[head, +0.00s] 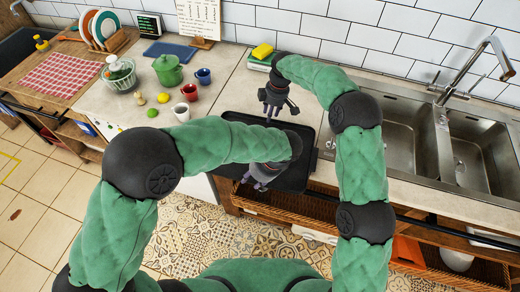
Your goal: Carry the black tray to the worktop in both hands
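The black tray (296,180) is at the worktop (222,88), left of the sinks, with its front part reaching over the worktop's front edge. My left forearm crosses over it and hides much of its middle. I cannot tell whether the tray rests fully on the worktop. My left gripper (255,185) points down at the tray's near left side; whether its fingers touch the rim is unclear. My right gripper (280,113) is above the tray's far part, fingers apart and pointing down, with nothing seen between them.
A double sink (455,150) with a tap (480,65) is at the right. A white cup (181,112), a red mug (189,92), a blue mug (203,76) and a green pot (168,70) stand left of the tray.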

